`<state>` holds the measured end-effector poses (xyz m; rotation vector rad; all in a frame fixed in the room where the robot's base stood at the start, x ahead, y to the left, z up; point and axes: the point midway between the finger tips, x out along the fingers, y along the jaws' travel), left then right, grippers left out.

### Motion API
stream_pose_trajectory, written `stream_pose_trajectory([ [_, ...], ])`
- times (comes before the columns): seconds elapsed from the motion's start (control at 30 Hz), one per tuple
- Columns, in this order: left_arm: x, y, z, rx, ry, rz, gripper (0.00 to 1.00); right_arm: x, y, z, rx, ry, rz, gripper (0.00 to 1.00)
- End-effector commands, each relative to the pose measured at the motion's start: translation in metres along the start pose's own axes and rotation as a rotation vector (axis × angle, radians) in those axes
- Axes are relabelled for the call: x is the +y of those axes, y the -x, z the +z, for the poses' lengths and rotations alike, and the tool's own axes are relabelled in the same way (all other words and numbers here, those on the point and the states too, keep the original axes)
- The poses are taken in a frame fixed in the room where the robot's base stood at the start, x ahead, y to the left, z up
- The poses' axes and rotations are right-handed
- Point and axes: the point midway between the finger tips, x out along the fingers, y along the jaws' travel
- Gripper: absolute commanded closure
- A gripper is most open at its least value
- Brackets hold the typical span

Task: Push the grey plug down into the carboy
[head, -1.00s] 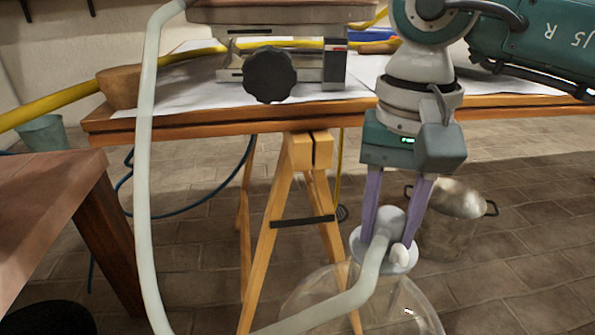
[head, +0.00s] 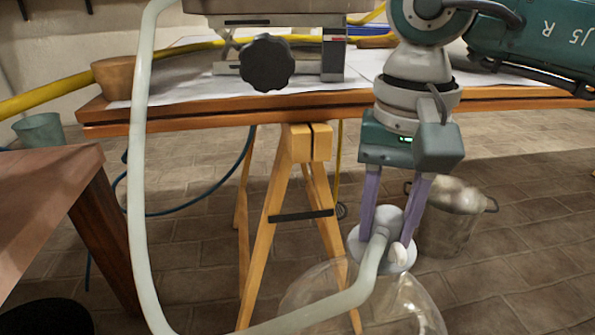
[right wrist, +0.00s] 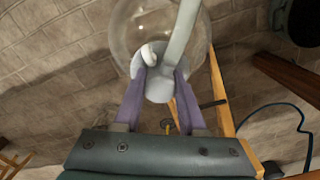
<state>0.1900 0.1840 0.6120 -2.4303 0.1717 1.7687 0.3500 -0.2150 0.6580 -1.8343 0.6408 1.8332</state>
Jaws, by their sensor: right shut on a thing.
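The grey plug (head: 389,217), with a pale hose (head: 138,190) running from it, is between the fingers of my right gripper (head: 386,238). The gripper points down and is shut on it. The plug is at the mouth of the clear glass carboy (head: 318,285), low in the head view. A pale round flange (head: 355,250) shows around the fingertips. The right wrist view also shows the plug (right wrist: 158,90), a small white stub beside it and the round carboy (right wrist: 125,30). How deep the plug sits in the neck is hidden. My left gripper is not in view.
A wooden bench (head: 200,120) on a yellow trestle (head: 300,150) stands behind, bearing a lab jack with a black knob (head: 267,62). A metal pot (head: 450,220) stands on the tiled floor right of the gripper. A brown table (head: 45,200) is at left.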

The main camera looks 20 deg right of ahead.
Motion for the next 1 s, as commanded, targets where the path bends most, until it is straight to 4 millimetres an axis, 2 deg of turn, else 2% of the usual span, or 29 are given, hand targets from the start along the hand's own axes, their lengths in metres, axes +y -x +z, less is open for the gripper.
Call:
stream_pose_trajectory([
  [1.0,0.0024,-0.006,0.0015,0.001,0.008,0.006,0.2,-0.0001,-0.0057,-0.0002,0.0,0.0,0.0,1.0],
])
